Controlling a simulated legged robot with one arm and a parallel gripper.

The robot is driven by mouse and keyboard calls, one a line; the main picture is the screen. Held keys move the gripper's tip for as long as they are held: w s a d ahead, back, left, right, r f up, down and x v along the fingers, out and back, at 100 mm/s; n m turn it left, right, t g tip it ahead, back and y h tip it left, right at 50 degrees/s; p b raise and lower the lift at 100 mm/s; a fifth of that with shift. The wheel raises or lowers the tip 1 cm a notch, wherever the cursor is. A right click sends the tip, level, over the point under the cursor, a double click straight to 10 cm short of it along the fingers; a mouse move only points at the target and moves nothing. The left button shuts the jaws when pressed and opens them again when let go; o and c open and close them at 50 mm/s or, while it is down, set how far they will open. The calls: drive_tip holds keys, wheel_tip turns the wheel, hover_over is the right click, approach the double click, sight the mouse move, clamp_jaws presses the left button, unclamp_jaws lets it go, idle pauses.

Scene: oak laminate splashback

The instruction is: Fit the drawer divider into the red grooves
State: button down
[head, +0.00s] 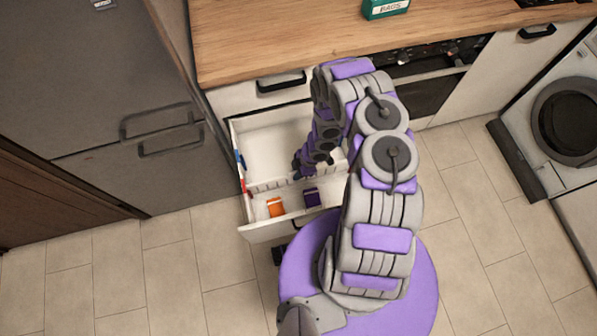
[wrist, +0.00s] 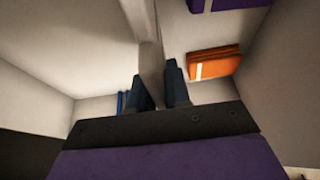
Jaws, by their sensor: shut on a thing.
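The open white drawer (head: 272,146) has blue grooves (head: 239,159) on its left wall and red grooves (head: 246,186) nearer the front. The pale drawer divider (head: 268,186) runs across the drawer, its left end close to the red grooves. I cannot tell whether it sits in them. My gripper (head: 303,172) is over the drawer, largely behind my arm, which hides the divider's right end. In the wrist view my gripper (wrist: 160,92) is shut on the divider (wrist: 150,45), one finger on each side. Blue grooves (wrist: 122,102) show there to the left.
An orange packet (head: 275,208) and a dark purple packet (head: 311,197) lie in the drawer's front part, on the front side of the divider. The back part looks empty. A wooden counter (head: 260,48) is above and a grey cabinet (head: 80,90) stands left.

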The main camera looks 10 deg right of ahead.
drive_tip(key=shift+s+a, duration=0.1)
drive_tip(key=shift+a, duration=0.2)
drive_tip(key=c, duration=1)
unclamp_jaws()
drive_tip(key=shift+a, duration=0.2)
drive_tip(key=shift+d, duration=0.45)
drive_tip(key=shift+d+r, duration=0.2)
drive_tip(key=p+v, duration=0.3)
drive_tip(key=v, duration=1.3)
drive_tip(key=shift+a+r+p, duration=0.3)
drive_tip(key=shift+r+p, duration=0.05)
drive_tip(key=shift+r, duration=0.05)
